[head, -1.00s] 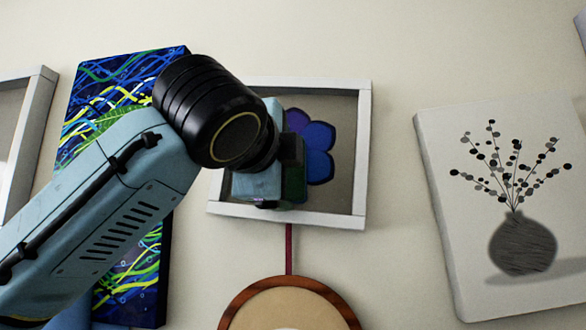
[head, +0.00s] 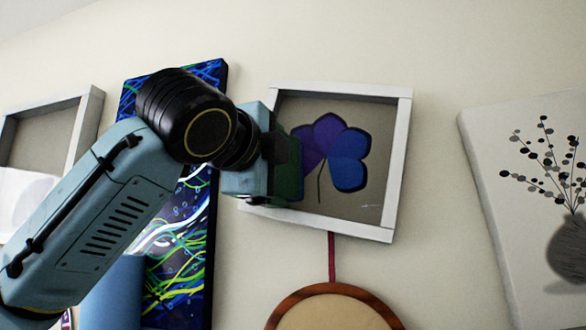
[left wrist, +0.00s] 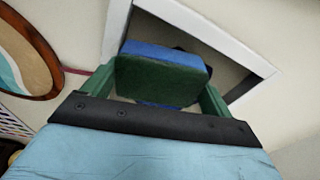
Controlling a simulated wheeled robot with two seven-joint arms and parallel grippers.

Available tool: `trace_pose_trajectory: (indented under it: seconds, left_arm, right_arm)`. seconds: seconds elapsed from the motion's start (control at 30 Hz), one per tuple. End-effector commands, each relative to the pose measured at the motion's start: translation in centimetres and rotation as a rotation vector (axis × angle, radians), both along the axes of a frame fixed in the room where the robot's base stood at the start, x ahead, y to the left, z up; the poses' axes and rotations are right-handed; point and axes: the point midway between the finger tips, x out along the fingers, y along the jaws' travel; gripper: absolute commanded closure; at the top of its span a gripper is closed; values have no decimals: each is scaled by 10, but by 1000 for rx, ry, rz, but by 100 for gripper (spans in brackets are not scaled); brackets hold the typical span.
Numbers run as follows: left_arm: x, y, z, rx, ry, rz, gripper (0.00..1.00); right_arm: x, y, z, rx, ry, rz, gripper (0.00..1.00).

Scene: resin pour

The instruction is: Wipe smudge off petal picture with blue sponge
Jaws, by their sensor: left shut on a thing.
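The petal picture (head: 375,110) hangs on the wall in a white frame and shows a blue and purple flower (head: 347,160) on grey-brown. A small pale mark (head: 371,206) lies at its lower right; I cannot tell whether it is the smudge. My left gripper (head: 288,168) is at the picture's left side, over part of its left edge. In the left wrist view the gripper (left wrist: 160,88) is shut on the blue sponge (left wrist: 160,76), whose dark green side faces the camera. The picture's frame (left wrist: 205,32) is behind it. I cannot tell whether the sponge touches the picture. My right gripper is not in view.
A dark, bright-lined canvas (head: 190,255) hangs left, behind my left arm. A vase picture (head: 535,180) hangs right. A round wooden-rimmed piece (head: 335,292) is below on a red cord. Bare wall separates the petal and vase pictures.

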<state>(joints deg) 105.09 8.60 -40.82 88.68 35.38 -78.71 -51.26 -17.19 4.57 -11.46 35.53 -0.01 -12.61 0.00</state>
Motion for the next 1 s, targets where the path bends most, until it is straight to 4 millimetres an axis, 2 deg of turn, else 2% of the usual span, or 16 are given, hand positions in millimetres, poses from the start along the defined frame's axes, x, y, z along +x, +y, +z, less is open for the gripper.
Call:
trace_pose_trajectory:
  seconds: [0.1,0.37,0.73,1.0]
  left_arm:
    - [2,6,1,-1,0,1,33]
    - [1,1,6,1,0,-1,33]
    - [-10,-26,-1,3,-1,-3,33]
    - [-13,-36,-3,0,-1,-2,33]
  right_arm:
    - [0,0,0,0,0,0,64]
    - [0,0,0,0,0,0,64]
    - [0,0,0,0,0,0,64]
    - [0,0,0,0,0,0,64]
